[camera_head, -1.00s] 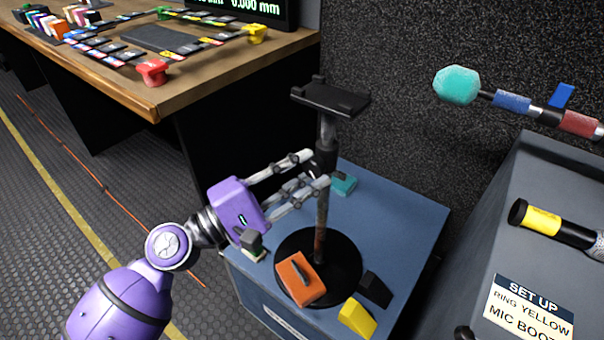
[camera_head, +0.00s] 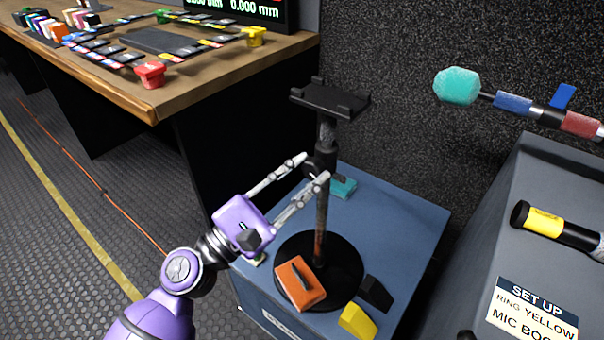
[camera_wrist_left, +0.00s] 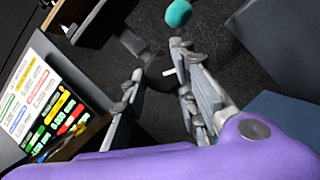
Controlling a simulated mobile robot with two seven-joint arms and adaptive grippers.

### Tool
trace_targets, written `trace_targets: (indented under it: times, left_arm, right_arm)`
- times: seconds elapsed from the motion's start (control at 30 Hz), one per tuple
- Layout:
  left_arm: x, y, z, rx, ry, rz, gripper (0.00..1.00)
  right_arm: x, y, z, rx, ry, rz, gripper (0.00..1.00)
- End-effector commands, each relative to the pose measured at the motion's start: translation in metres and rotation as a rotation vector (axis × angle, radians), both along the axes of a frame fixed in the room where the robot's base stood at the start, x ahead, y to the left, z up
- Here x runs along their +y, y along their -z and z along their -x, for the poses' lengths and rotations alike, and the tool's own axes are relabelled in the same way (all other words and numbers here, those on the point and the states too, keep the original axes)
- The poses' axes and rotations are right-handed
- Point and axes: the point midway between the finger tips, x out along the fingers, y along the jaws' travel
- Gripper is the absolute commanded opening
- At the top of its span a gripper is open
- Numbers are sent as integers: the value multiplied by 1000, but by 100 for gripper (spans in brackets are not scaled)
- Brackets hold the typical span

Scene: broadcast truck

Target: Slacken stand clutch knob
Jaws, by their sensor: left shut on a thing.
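A black stand rises from a round base (camera_head: 347,267) on a blue-grey case, with an upright pole (camera_head: 322,205) and a forked cradle (camera_head: 330,98) on top. Its dark clutch knob (camera_head: 309,169) is at the side of the pole's collar, partly hidden by the fingers. My left gripper (camera_head: 314,167) reaches up from the lower left and is shut on the knob, one finger on each side. In the left wrist view the dark round knob (camera_wrist_left: 158,76), with a white mark, shows between the fingertips (camera_wrist_left: 160,84). My right gripper is out of view.
The blue-grey case top (camera_head: 412,215) also bears an orange block (camera_head: 297,284), a yellow block (camera_head: 357,319), a black block (camera_head: 375,292) and a teal block (camera_head: 344,188). A wooden desk (camera_head: 200,75) is behind left. A grey cabinet with microphones is at right.

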Motion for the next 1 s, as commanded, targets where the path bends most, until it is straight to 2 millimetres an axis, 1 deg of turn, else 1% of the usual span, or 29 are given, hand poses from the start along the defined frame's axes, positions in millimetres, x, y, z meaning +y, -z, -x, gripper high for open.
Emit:
trace_targets:
  times: [0.03, 0.27, 0.3, 0.37, 0.87, 1.0]
  left_arm:
    - [4, -11, -3, -13, -12, 12, 1]
    - [4, -10, -3, -15, -12, 11, 1]
    - [4, -11, -3, -15, -12, 11, 32]
    - [3, -10, -3, -15, -12, 10, 40]
    - [2, -4, -1, -7, -6, 3, 40]
    - [8, 0, 4, -3, -8, 3, 40]
  right_arm:
    - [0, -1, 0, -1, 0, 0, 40]
    - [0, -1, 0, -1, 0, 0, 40]
    - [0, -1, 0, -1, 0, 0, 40]
    - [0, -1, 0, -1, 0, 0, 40]
    - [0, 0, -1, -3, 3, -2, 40]
    - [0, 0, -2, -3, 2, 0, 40]
